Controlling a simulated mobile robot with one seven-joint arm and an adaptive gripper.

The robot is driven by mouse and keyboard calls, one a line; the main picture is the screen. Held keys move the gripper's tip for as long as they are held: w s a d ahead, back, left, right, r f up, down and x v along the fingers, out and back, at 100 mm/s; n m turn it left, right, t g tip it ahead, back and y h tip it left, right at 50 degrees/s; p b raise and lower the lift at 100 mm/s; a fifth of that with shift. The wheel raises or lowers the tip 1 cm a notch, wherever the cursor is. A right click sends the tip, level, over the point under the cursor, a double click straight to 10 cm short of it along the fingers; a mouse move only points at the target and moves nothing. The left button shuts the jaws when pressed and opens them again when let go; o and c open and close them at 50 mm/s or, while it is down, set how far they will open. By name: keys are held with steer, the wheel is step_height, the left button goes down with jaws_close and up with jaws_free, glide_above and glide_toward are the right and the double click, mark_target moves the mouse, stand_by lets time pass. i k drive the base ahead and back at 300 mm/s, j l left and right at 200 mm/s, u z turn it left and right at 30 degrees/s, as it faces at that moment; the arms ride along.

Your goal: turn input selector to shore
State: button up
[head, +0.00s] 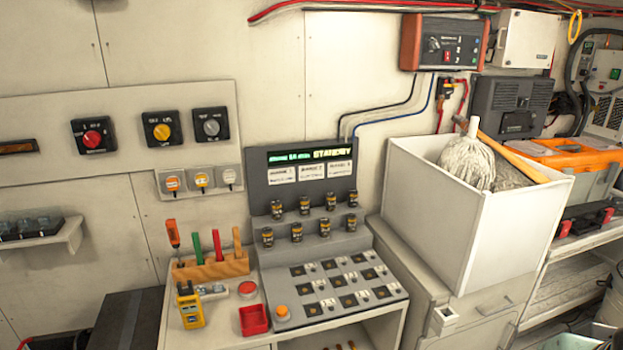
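Three black rotary switches sit in a row on a pale wall panel at the left. One has a red knob (92,138), one a yellow knob (162,132) and one a grey knob (211,127). Their labels are too small to read, so I cannot tell which is the input selector or where any pointer is set. My gripper is not in view.
Three small sockets (201,181) sit below the switches. A wooden rack (209,268) of coloured-handled tools, a yellow meter (189,307) and a red tray (254,320) crowd the bench left of the console. A white bin (440,200) with a mop stands at right.

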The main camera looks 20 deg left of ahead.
mark_target(212, 127)
steer(key=j+u, duration=0.1)
steer(key=u, duration=1.15)
steer(key=i+j+u, duration=0.15)
steer(key=i+j, duration=0.8)
